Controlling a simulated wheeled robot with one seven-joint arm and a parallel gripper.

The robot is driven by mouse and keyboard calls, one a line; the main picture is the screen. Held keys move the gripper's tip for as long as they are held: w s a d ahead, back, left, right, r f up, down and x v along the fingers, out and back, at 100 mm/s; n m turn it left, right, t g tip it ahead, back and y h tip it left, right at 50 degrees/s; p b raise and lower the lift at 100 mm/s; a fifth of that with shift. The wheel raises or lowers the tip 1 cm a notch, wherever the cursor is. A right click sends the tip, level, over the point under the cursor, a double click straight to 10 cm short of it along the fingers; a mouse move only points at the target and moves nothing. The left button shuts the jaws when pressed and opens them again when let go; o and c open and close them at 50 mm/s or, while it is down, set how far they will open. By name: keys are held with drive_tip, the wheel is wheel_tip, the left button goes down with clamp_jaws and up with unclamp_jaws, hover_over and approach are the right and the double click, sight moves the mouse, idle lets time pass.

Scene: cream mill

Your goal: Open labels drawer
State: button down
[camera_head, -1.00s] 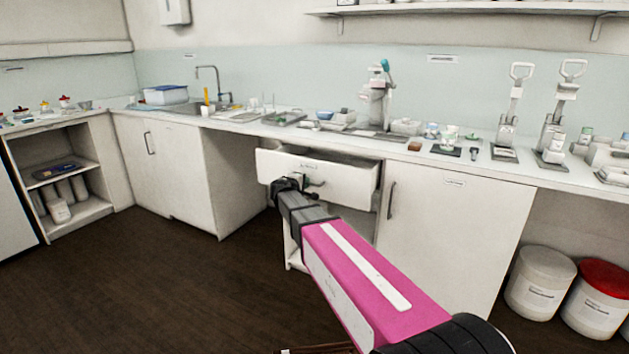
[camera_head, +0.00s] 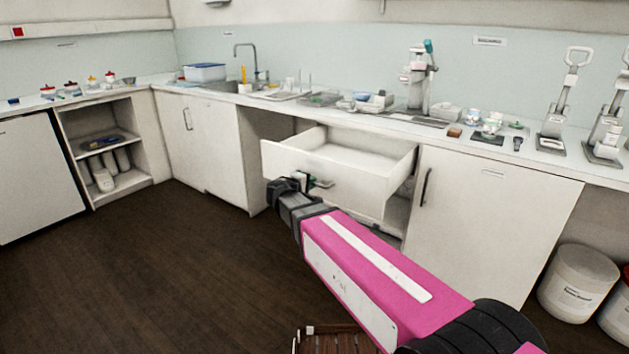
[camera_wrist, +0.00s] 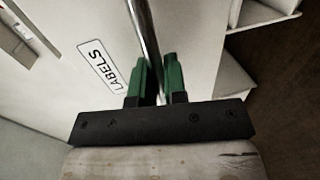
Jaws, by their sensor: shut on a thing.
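The labels drawer (camera_head: 325,185) is a white drawer under the counter, pulled well out from its cabinet. Its inside looks empty where I can see it. In the wrist view its front (camera_wrist: 75,50) carries a "LABELS" plate (camera_wrist: 98,66). My gripper (camera_head: 308,181) is at the drawer front. In the wrist view its green fingers (camera_wrist: 158,75) are shut around the metal bar handle (camera_wrist: 144,30). My gripper and wrist hide part of the handle in the head view.
A closed cabinet door (camera_head: 490,220) with a dark handle stands right of the drawer. White buckets (camera_head: 578,283) stand at the far right. Scales and tools crowd the counter above. A wooden slatted thing (camera_head: 335,342) is low at the front. The dark floor on the left is clear.

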drive_tip(key=shift+s+a, duration=0.1)
drive_tip(key=c, duration=1.2)
unclamp_jaws()
drive_tip(key=v, duration=1)
drive_tip(key=shift+s+a, duration=0.2)
drive_tip(key=shift+s, duration=0.15)
drive_tip(key=s+d+f+m+g+y, duration=0.3)
drive_tip(key=d+f+g, duration=0.1)
drive_tip(key=d+f, duration=0.3)
drive_tip(key=s+d+f+m+g+y, duration=0.3)
drive_tip(key=s+d+f+m+g, duration=0.1)
drive_tip(key=d+f, duration=0.4)
drive_tip(key=s+d+f+m+g+y, duration=0.3)
drive_tip(key=d+f, duration=0.4)
drive_tip(key=d, duration=0.4)
drive_tip(key=shift+s+d+f+m+g, duration=0.25)
drive_tip(key=shift+s+d+m+g, duration=0.2)
drive_tip(key=shift+g, duration=0.35)
